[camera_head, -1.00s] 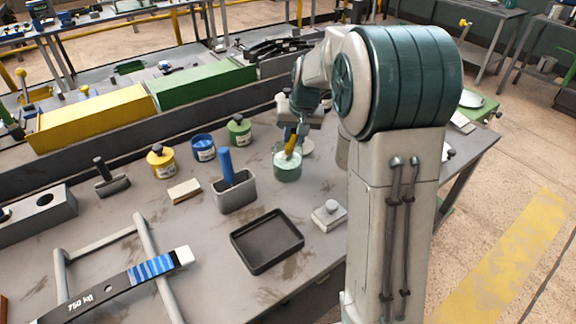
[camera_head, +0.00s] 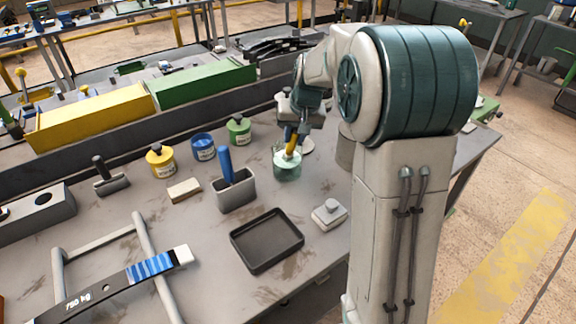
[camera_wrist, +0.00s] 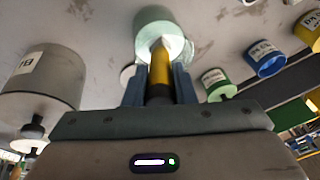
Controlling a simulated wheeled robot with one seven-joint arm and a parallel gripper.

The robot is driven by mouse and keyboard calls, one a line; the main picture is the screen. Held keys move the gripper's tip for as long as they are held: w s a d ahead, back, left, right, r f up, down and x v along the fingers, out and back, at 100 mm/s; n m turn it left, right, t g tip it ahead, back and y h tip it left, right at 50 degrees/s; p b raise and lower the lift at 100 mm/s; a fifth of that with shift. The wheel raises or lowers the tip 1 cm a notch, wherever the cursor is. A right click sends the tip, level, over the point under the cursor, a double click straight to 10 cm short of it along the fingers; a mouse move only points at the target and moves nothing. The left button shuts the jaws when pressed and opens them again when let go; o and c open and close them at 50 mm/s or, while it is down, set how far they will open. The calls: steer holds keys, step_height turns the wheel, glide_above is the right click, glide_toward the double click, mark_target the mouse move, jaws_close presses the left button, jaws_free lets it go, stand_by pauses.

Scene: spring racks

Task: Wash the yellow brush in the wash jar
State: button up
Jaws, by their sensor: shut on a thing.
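The wash jar (camera_head: 287,167) is a pale green see-through jar on the workbench. It also shows at the top of the wrist view (camera_wrist: 160,22). My gripper (camera_head: 298,134) is above the jar, shut on the yellow brush (camera_head: 291,145). In the wrist view the brush's yellow handle (camera_wrist: 159,68) stands between the two fingers of my gripper (camera_wrist: 160,85) and points into the jar's mouth. The brush's lower end is in or at the jar's opening; how deep it sits is hard to tell.
Yellow (camera_head: 160,161), blue (camera_head: 203,147) and green (camera_head: 239,130) paint pots stand behind, left of the jar. A grey holder (camera_head: 235,195) with a blue-handled brush (camera_head: 225,165) is at its left. A black tray (camera_head: 267,240) lies in front.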

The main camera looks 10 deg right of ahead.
steer(key=shift+r, duration=0.1)
steer(key=shift+r+p, duration=2.7)
steer(key=shift+r, duration=0.95)
step_height(320, 180, up, 6)
steer(key=p, duration=0.4)
